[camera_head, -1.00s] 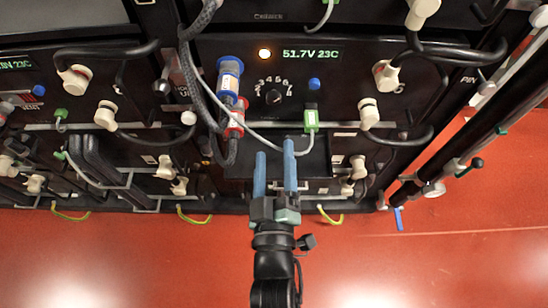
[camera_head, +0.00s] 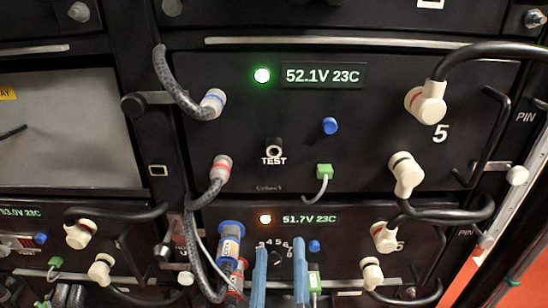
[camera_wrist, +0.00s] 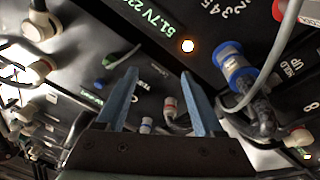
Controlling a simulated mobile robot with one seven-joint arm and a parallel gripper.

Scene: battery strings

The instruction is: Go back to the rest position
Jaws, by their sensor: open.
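My gripper (camera_head: 279,270) is at the bottom of the head view, its two blue fingers apart with nothing between them. It is in front of the lower battery module (camera_head: 345,235), which shows an amber light and "51.7V 23C". In the wrist view the open fingers (camera_wrist: 162,100) point toward dark module fronts, and the same amber light (camera_wrist: 187,46) shows beyond them. The rest of my arm is out of the head view.
The upper module (camera_head: 400,70) has a green light and "52.1V 23C". Blue-collared (camera_head: 231,240) and red-collared (camera_head: 237,272) connectors with braided cables hang just left of the fingers. A green plug (camera_head: 314,282) is close on the right. White connectors (camera_head: 427,102) and black cables stand out at right.

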